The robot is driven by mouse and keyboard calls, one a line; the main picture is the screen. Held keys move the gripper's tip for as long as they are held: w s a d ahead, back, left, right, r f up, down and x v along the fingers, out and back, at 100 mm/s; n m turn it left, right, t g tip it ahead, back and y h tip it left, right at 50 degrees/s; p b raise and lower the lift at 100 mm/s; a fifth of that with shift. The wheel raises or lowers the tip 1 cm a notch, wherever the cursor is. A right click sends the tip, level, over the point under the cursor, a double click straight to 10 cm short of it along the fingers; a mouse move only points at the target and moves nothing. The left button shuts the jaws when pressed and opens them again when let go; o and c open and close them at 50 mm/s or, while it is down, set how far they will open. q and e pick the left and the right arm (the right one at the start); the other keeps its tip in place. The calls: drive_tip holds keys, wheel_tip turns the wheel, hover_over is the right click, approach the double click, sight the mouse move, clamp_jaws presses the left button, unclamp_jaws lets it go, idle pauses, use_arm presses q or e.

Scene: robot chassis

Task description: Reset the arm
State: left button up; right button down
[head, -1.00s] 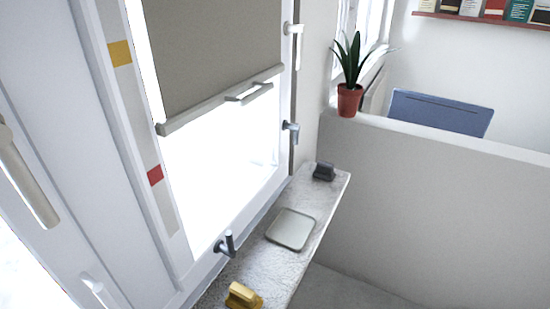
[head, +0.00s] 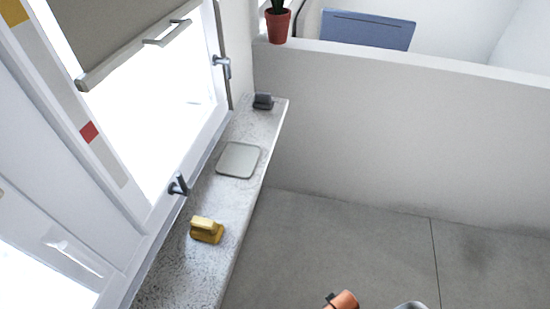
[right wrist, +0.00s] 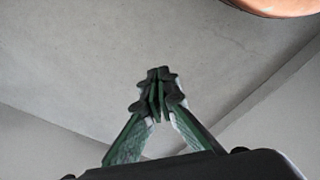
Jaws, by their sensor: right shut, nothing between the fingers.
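My right gripper (right wrist: 158,88) shows in the right wrist view with its green-sided fingers meeting at the tips. It is shut and empty, with plain grey floor or wall surfaces behind it. Neither gripper shows in the head view. My left gripper is out of view.
A speckled stone sill (head: 192,263) runs along the window. On it are a yellow block-like object (head: 207,230), a pale square plate (head: 238,160) and a small dark object (head: 263,102). A low wall (head: 400,135) carries a potted plant (head: 278,25).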

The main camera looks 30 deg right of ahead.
drive_tip(key=s+f+p, duration=0.3)
drive_tip(key=s+f, duration=0.5)
drive_tip(key=s, duration=0.2)
drive_tip(key=s+f+g+p, duration=0.1)
drive_tip(key=s+f+p, duration=0.2)
drive_tip(key=s+f, duration=0.5)
drive_tip(key=s, duration=0.3)
drive_tip(key=shift+s+a+f+n, duration=0.25)
drive_tip(key=shift+s+f+n, duration=0.05)
drive_tip(key=shift+f+n, duration=0.1)
